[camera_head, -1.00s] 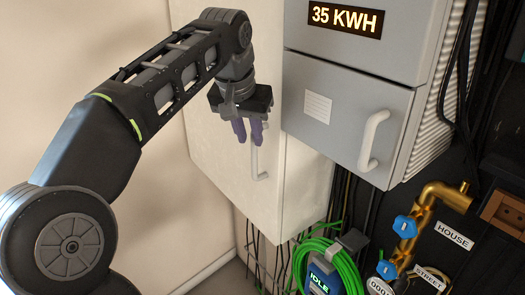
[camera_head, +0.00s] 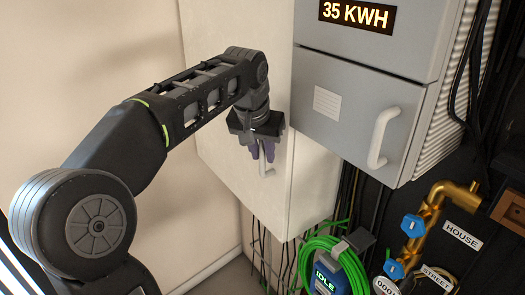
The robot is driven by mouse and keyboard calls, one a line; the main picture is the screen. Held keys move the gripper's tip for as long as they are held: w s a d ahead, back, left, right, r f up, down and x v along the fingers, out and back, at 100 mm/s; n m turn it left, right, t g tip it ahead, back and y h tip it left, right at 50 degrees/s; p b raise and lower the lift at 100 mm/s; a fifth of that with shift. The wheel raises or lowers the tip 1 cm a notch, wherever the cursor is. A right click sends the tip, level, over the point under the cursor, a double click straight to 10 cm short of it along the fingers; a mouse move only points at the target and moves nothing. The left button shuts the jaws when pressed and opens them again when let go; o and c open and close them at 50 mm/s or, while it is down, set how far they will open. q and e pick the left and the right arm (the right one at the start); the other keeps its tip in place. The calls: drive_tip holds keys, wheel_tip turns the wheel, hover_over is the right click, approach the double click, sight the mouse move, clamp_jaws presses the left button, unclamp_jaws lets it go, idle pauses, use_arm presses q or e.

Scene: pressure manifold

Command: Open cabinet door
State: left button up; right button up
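A tall white cabinet (camera_head: 227,172) hangs on the wall in the middle of the head view, its door closed. Its pale door handle (camera_head: 268,171) is small and partly hidden by my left gripper. My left gripper (camera_head: 262,154) points down over the upper part of this handle, its purple fingers a little apart. I cannot tell whether they touch the handle or grip it. A grey cabinet (camera_head: 345,110) with a white upright handle (camera_head: 379,140) is beside it on the right, also closed. My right gripper is not in view.
A display reading 35 KWH (camera_head: 357,14) sits above the grey door. Below are a green hose (camera_head: 318,243), a blue device marked IDLE (camera_head: 328,277) and brass pipes with blue valves (camera_head: 412,226). Hanging cables run beneath the cabinets. The left wall is bare.

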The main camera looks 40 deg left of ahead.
use_arm(q)
clamp_jaws()
drive_tip(key=shift+r, duration=0.1)
idle(1.3)
